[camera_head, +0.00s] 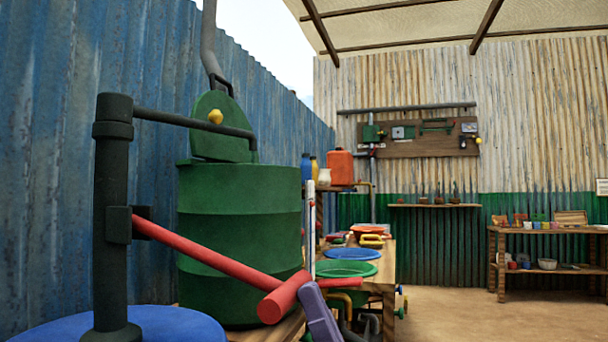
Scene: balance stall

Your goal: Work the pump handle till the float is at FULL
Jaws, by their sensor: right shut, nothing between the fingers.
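The pump is a dark upright post (111,200) at the left with a spout pipe reaching toward a green drum (240,225). Its red handle (200,250) slopes down to the right and ends in a thick red crossbar (285,297). My right gripper (317,300), a purple piece at the bottom centre, is shut and empty. It overlaps the crossbar in the view; I cannot tell whether they touch. A thin white upright gauge (311,240) stands right of the drum. Neither a FULL mark nor the float can be made out for sure. My left gripper is not in view.
A blue round lid or base (160,325) lies under the post. A blue corrugated wall (60,120) stands close on the left. The floor at right is clear.

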